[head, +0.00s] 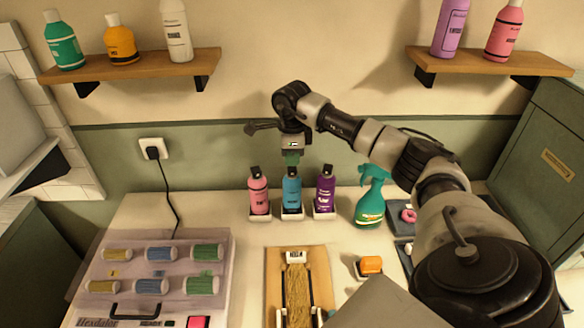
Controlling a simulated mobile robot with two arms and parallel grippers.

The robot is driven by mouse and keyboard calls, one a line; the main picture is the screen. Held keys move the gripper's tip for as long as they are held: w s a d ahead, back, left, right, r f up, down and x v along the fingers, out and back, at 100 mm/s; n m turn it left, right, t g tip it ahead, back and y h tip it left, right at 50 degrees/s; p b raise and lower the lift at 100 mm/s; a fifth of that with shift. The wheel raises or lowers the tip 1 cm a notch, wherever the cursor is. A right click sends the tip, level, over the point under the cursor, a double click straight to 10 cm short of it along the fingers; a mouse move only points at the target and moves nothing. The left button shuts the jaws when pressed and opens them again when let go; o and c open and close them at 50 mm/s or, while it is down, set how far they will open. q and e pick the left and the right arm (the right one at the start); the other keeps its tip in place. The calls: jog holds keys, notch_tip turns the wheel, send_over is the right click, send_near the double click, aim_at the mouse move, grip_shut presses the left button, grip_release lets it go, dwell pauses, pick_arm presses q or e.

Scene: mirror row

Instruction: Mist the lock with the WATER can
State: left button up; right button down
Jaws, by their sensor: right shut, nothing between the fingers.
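A blonde lock of hair (298,292) lies on a wooden board (272,280) at the bottom centre, under a small white label clip. Three cans stand upright in white holders behind it: a pink can (258,194), a blue can (291,191) and a purple can (325,192). Their labels are too small to read, so I cannot tell which one is WATER. My right gripper (292,158) points down just above the blue can's black top, shut and empty. I cannot tell whether it touches the top. My left gripper is out of view.
A green spray bottle (370,200) stands right of the cans. An orange block (371,265) sits in front of it. A case of thread-like spools (150,270) fills the left of the table. Bottles stand on two wall shelves (130,66).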

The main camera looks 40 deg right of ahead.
aim_at(292, 168)
jog(key=shift+f+b, duration=0.55)
jog(key=shift+f, duration=0.35)
jog(key=shift+r, duration=0.1)
jog(key=shift+r+p, duration=2.55)
jog(key=shift+r, duration=1)
jog(key=shift+f, duration=0.1)
